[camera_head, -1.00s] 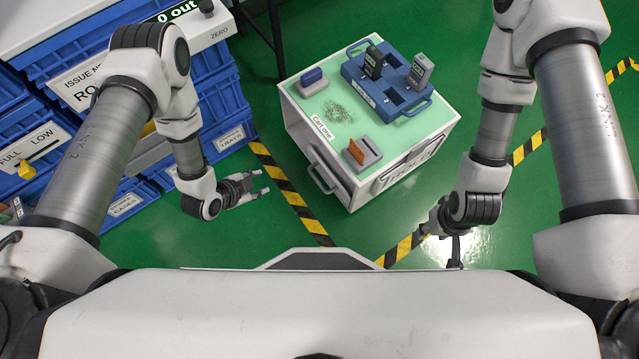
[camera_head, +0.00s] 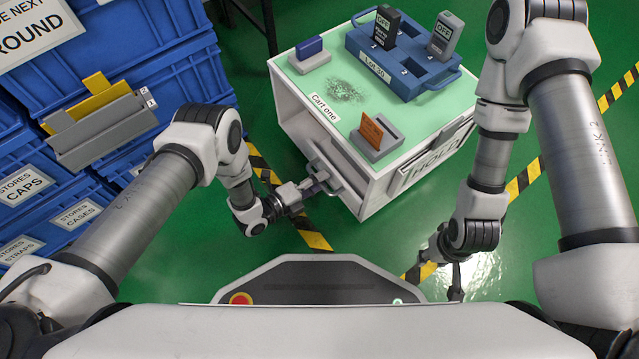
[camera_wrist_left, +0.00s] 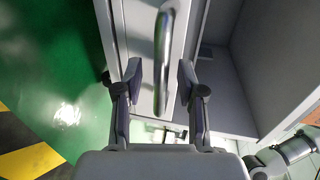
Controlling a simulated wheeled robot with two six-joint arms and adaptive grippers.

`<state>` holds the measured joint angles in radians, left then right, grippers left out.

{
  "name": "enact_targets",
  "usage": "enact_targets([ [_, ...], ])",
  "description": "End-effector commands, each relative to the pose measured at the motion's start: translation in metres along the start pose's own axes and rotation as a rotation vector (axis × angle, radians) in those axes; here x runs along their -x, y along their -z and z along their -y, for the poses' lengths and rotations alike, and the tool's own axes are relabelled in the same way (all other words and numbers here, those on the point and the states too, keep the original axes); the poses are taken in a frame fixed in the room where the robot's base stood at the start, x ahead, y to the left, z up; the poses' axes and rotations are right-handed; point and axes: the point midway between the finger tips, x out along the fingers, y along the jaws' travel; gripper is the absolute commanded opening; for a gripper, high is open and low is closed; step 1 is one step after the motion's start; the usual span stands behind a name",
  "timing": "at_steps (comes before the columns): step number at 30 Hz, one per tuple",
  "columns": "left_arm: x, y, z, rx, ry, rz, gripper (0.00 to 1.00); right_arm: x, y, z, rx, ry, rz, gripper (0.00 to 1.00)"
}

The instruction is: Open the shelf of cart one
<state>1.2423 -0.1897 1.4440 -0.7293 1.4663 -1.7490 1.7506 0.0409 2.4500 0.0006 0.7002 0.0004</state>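Cart one (camera_head: 345,113) is a white cart with a pale green top and a "Cart one" label, standing ahead of me. A metal bar handle (camera_head: 325,172) is on its left front side. My left gripper (camera_head: 316,186) is at that handle. In the left wrist view the gripper (camera_wrist_left: 160,78) is open, with the handle (camera_wrist_left: 164,50) between its two fingers and a gap showing beside it. The pale front panel (camera_wrist_left: 143,30) is behind the handle, and a grey recess shows right of it. My right gripper (camera_head: 455,279) hangs low, right of the cart; its fingers are unclear.
A blue tray (camera_head: 425,82) with dark and grey testers stands on the cart top. A grey holder with an orange card (camera_head: 372,132) and a blue-topped block (camera_head: 309,52) stand near its edges. Blue bins (camera_head: 150,50) are at left. Striped tape (camera_head: 312,240) marks the green floor.

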Motion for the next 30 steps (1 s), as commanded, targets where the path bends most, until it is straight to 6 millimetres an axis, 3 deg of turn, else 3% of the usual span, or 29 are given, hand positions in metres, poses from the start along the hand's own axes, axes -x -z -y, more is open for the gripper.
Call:
enact_targets([
  [7, -0.004, 0.0, 0.001, 0.001, -0.001, 0.0, 0.39, -0.001, 0.001, 0.0, -0.001, 0.0, -0.001, 0.4],
  [8, -0.004, 0.0, 0.001, 0.001, -0.001, 0.0, 0.36, -0.001, 0.001, 0.0, -0.001, 0.0, -0.001, 0.4],
  [11, -0.004, 0.0, 0.001, 0.001, -0.001, 0.0, 0.0, -0.001, 0.001, 0.0, -0.001, 0.0, -0.001, 0.4],
  [23, 0.001, -0.001, 0.0, 0.002, -0.002, 0.002, 0.0, 0.002, 0.0, 0.0, -0.001, 0.0, -0.001, 0.4],
  [30, 0.023, -0.001, -0.003, 0.002, -0.004, 0.003, 0.0, 0.012, 0.0, 0.0, 0.001, 0.0, 0.001, 0.4],
])
